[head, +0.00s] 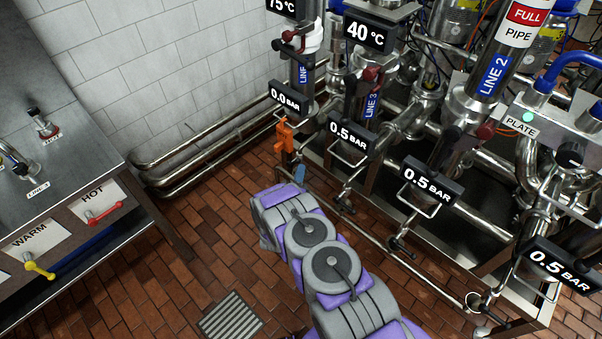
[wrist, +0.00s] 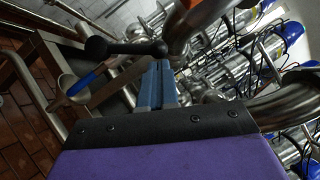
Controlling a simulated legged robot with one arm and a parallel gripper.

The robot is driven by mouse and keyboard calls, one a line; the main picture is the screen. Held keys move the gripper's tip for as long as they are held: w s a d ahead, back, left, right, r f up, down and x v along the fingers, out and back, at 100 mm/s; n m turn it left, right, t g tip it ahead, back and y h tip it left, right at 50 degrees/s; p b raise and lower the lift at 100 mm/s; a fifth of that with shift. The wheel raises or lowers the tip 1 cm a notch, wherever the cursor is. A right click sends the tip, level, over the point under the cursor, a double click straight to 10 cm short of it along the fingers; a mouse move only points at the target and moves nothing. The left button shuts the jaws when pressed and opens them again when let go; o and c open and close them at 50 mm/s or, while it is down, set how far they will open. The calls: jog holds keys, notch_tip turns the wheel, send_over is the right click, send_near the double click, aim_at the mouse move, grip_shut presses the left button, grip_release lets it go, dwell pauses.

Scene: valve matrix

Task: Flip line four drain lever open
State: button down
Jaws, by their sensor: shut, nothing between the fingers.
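My gripper (wrist: 159,68) is shut and empty in the wrist view, its blue-grey fingers side by side. A black lever (wrist: 126,47) with round ends lies just beyond the fingertips; I cannot tell whether they touch it. Whether it is the line four drain lever is not clear. In the head view the line four pipe (head: 305,74), its label partly hidden, stands at the back above a 0.0 BAR sign (head: 284,97). An orange fitting (head: 285,136) is below the sign. My arm reaches toward it from the bottom; a small blue piece shows beyond my wrist.
The line 3 pipe (head: 371,104) and other pipes crowd the right. Floor pipes (head: 205,158) run along the wall. A counter (head: 45,165) stands at left, with open brick floor between.

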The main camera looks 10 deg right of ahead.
aim_at(294, 163)
jog(key=r+n+g+y+p, duration=0.1)
jog(key=n, duration=0.1)
jog(key=w+a+r+n+g+y+p, duration=0.1)
jog(key=n+p, duration=0.1)
jog(key=shift+r, duration=0.1)
jog(key=shift+w+a+r+n+p, duration=0.35)
jog(key=shift+w+r+p, duration=0.15)
jog(key=shift+p, duration=0.45)
jog(key=shift+w+a+r+n+g+p, duration=0.35)
jog(key=shift+w+a+n+g+p, duration=0.15)
jog(key=shift+w, duration=0.25)
jog(key=shift+a+r, duration=0.1)
jog(key=shift+a, duration=0.05)
